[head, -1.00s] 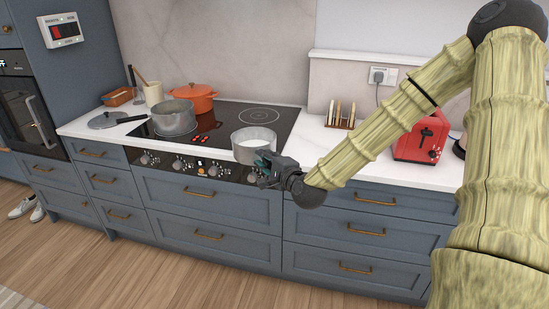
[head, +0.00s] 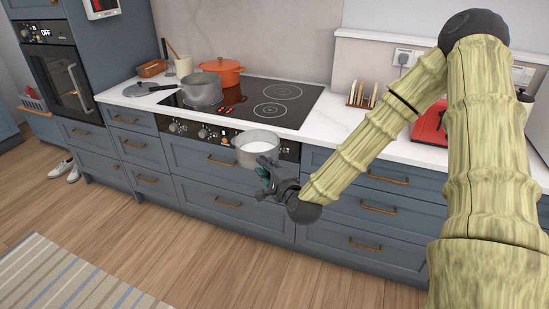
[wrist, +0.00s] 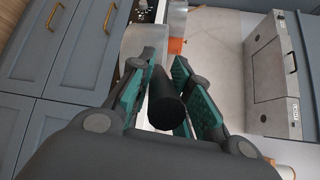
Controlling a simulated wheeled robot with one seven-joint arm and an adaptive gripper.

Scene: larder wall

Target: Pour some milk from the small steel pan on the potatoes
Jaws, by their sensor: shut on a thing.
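The small steel pan (head: 257,152) with white milk (head: 258,147) inside is held level in the air, in front of the hob's front edge in the head view. My gripper (head: 265,167) is shut on its handle. In the wrist view the dark handle (wrist: 165,100) sits between the teal finger pads of my gripper (wrist: 165,98). A larger steel pot (head: 203,92) stands on the left of the hob; its contents cannot be made out. I cannot see any potatoes.
An orange pot (head: 222,71) stands behind the steel pot on the black hob (head: 262,100). A lid (head: 141,89) lies on the counter at left. A toast rack (head: 361,95) and red toaster (head: 430,124) stand at right. Floor in front of the drawers is clear.

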